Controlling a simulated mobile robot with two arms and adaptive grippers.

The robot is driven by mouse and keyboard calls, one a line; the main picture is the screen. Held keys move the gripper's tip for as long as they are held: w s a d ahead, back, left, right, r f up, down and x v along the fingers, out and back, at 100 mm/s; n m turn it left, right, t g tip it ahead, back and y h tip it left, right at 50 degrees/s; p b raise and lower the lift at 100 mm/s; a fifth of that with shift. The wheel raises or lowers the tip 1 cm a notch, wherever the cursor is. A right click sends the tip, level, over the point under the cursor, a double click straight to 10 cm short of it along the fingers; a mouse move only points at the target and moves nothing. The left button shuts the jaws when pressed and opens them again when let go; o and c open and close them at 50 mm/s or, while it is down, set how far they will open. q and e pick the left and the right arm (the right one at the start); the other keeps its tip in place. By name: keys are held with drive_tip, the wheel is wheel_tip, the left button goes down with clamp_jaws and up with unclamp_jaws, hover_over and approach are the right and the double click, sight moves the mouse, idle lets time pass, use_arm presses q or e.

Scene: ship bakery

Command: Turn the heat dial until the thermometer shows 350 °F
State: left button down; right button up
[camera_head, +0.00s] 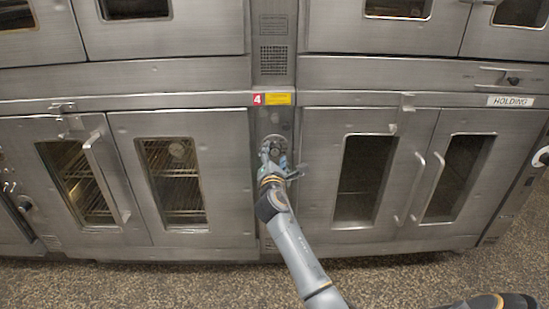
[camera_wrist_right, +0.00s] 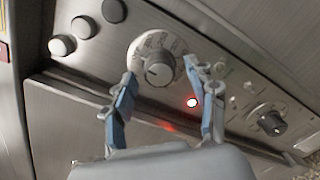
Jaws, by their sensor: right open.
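The heat dial (camera_wrist_right: 158,74) is a round grey knob with a pointer line on a light marked disc, set in a metal control panel. In the right wrist view my right gripper (camera_wrist_right: 158,80) is open, with one blue-grey finger on each side of the dial and apparently no contact. In the head view my right gripper (camera_head: 276,160) reaches the narrow panel between the ovens and covers most of the controls. A thermometer may be the small round gauge (camera_head: 177,149) behind the left oven's right window; its reading is too small to tell. My left gripper is not in view.
A red light (camera_wrist_right: 192,101) glows beside the dial. A second knob (camera_wrist_right: 271,123) and several round buttons (camera_wrist_right: 62,46) share the panel. In the head view, oven door handles (camera_head: 106,178) stick out left of my arm, and others (camera_head: 409,188) right of it. The speckled floor (camera_head: 120,285) is clear.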

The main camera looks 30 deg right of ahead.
drive_tip(key=shift+w+d, duration=0.1)
drive_tip(key=shift+c, duration=0.2)
drive_tip(key=c, duration=1.1)
